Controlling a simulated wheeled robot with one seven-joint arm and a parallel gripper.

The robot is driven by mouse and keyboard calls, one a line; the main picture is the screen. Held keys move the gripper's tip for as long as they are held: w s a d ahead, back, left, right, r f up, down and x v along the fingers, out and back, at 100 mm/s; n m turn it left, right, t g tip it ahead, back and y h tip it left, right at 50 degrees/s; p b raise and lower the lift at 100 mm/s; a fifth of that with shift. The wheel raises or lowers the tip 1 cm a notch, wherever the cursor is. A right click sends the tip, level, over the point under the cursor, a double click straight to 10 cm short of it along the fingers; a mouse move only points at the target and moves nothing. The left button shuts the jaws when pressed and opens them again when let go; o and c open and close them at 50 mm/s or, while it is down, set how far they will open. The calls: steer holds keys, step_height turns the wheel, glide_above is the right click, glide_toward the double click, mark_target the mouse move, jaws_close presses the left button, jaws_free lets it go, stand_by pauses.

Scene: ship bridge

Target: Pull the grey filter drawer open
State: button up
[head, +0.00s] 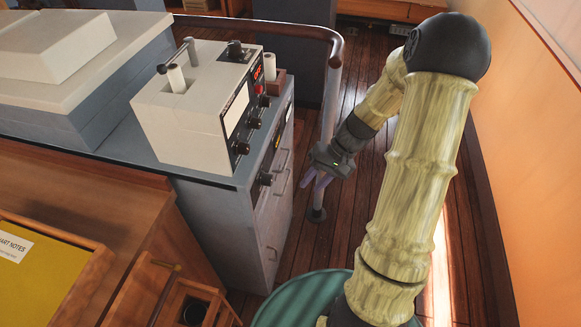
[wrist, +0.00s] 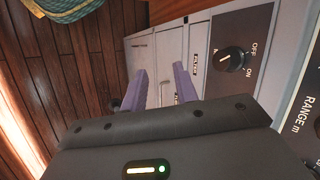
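The grey cabinet (head: 225,222) under the console has drawer fronts with handles on its right-hand face (head: 274,222). The wrist view shows these grey fronts (wrist: 169,48) turned sideways. One front (wrist: 199,42), beside the panel with the OFF/ON knob, carries a small dark label, too small to read surely; I cannot tell for certain that it is the filter drawer. The fronts look closed. My gripper (head: 312,180) is open and empty, its purple fingers pointing towards the cabinet face and apart from it. In the wrist view the fingers (wrist: 162,82) partly cover the fronts.
An OFF/ON knob (wrist: 232,60) sits close beside the fronts. A brown handrail (head: 255,22) with a grey post (head: 329,105) stands behind my gripper. The cream instrument box (head: 195,110) stands on the cabinet. Wooden floor (head: 345,232) is free right of the cabinet.

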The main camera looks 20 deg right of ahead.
steer(key=w+d+f+m+t+y+b, duration=0.1)
steer(key=w+d+f+t+y+b, duration=0.1)
steer(key=d, duration=0.4)
steer(key=w+d+f+m+t+y+b, duration=0.2)
steer(key=w+d+f+t+y, duration=0.1)
steer(key=w+d+t+y, duration=0.2)
steer(key=shift+w+d+f+t, duration=0.4)
steer(key=shift+d+t, duration=0.2)
steer(key=shift+d, duration=0.45)
steer(key=p+x, duration=0.1)
steer(key=x, duration=1.6)
steer(key=shift+a, duration=0.25)
steer(key=shift+w+f, duration=0.1)
steer(key=shift+f, duration=0.05)
jaws_close()
